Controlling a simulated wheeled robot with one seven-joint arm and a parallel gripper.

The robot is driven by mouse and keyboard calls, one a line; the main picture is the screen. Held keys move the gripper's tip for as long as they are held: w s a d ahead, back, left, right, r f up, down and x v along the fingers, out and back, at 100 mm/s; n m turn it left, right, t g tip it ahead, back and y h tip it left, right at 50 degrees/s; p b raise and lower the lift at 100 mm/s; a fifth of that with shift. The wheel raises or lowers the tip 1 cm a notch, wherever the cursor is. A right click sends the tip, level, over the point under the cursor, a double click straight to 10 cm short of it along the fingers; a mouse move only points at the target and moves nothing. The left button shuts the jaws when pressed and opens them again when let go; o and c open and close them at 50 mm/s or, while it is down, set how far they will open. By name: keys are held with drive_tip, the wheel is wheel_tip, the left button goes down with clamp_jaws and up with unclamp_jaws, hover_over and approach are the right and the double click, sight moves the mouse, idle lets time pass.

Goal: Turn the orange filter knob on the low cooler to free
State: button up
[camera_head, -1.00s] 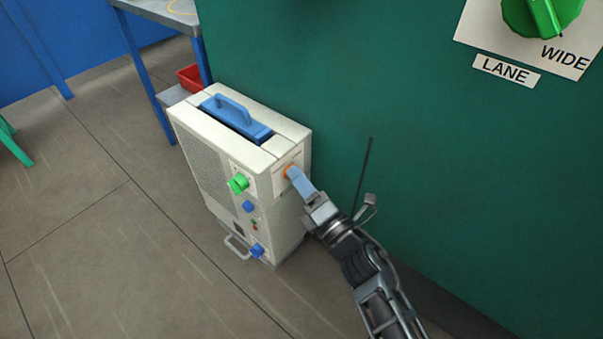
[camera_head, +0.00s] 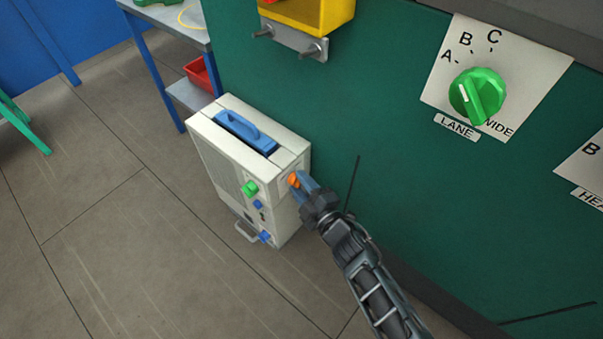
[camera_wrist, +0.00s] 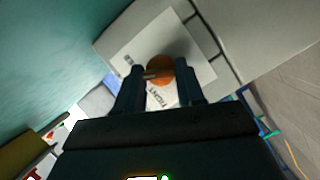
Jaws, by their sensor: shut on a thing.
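The low cooler (camera_head: 232,165) is a cream box standing on the floor against the green wall. Its orange filter knob (camera_head: 294,180) is on the side panel facing my arm. In the wrist view the orange knob (camera_wrist: 160,70) sits on a white label plate (camera_wrist: 125,50) with dark lettering, partly legible as "TIGHT". My gripper (camera_head: 304,183) reaches the knob from the lower right. In the wrist view its two dark fingers (camera_wrist: 160,85) stand on either side of the knob, shut on it. The knob's pointer and its exact setting are partly hidden by the fingers.
The cooler also has a green knob (camera_head: 250,188), blue knobs (camera_head: 264,237) and a blue top handle (camera_head: 245,132). A large green LANE dial (camera_head: 478,95) and a yellow bin (camera_head: 310,12) are on the wall. A table (camera_head: 178,28) stands behind.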

drive_tip(key=m+g+p, duration=0.1)
drive_tip(key=m+p, duration=0.1)
drive_tip(key=p, duration=0.1)
drive_tip(key=shift+d+r+p, duration=0.1)
drive_tip(key=shift+p, duration=0.25)
drive_tip(key=shift+m, duration=0.3)
drive_tip(key=shift+f+p, duration=0.2)
drive_tip(key=shift+p, duration=0.15)
drive_tip(key=o, duration=1)
drive_tip(key=shift+r, duration=0.1)
drive_tip(key=p+v, duration=0.3)
drive_tip(key=v, duration=0.4)
drive_tip(key=shift+s+d+r, duration=0.15)
drive_tip(key=shift+s, duration=0.15)
